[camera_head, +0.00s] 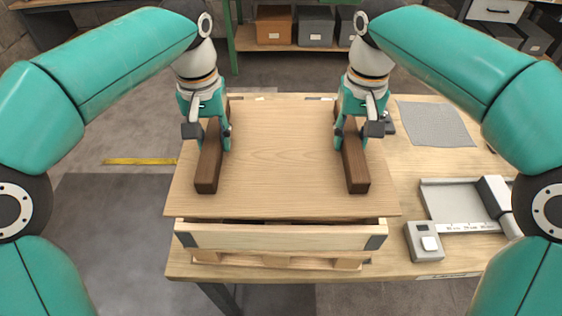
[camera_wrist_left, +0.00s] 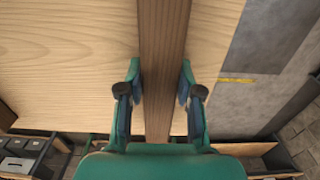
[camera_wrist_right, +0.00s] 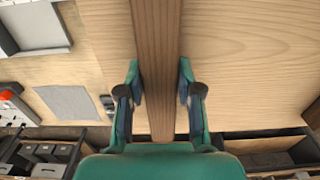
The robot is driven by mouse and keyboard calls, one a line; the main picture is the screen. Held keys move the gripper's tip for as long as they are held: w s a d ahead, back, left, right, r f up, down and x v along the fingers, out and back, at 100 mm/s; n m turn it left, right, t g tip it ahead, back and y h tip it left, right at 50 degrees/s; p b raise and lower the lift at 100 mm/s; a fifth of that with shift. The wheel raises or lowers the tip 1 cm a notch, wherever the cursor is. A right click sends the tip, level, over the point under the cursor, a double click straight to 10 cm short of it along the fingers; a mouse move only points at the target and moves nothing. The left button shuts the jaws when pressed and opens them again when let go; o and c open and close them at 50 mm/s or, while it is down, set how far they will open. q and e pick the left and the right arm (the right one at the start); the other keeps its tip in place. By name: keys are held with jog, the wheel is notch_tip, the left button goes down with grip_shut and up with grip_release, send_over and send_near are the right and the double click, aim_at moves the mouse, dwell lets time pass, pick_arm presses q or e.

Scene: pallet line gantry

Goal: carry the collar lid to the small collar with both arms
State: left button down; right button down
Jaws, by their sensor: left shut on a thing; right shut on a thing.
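The collar lid (camera_head: 270,165) is a light wooden board with two dark brown bars, one along each side. It lies over the small collar (camera_head: 280,237), a pale wooden frame with dark corner brackets on a pallet. A dark gap shows between the lid's front edge and the collar; whether they touch farther back is hidden. My left gripper (camera_head: 212,135) is shut on the left bar (camera_head: 208,172), which runs between its fingers in the left wrist view (camera_wrist_left: 160,85). My right gripper (camera_head: 358,130) is shut on the right bar (camera_head: 355,170), also between its fingers in the right wrist view (camera_wrist_right: 160,85).
The wooden table (camera_head: 410,150) carries a grey mat (camera_head: 436,124) at the back right. A grey tray-like device with a scale (camera_head: 470,227) and a small grey box (camera_head: 424,242) stand right of the collar. Shelves with bins (camera_head: 275,27) are behind. Floor lies open at left.

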pick_arm(q)
jog(key=shift+f, duration=0.2)
pick_arm(e)
jog(key=shift+f, duration=0.2)
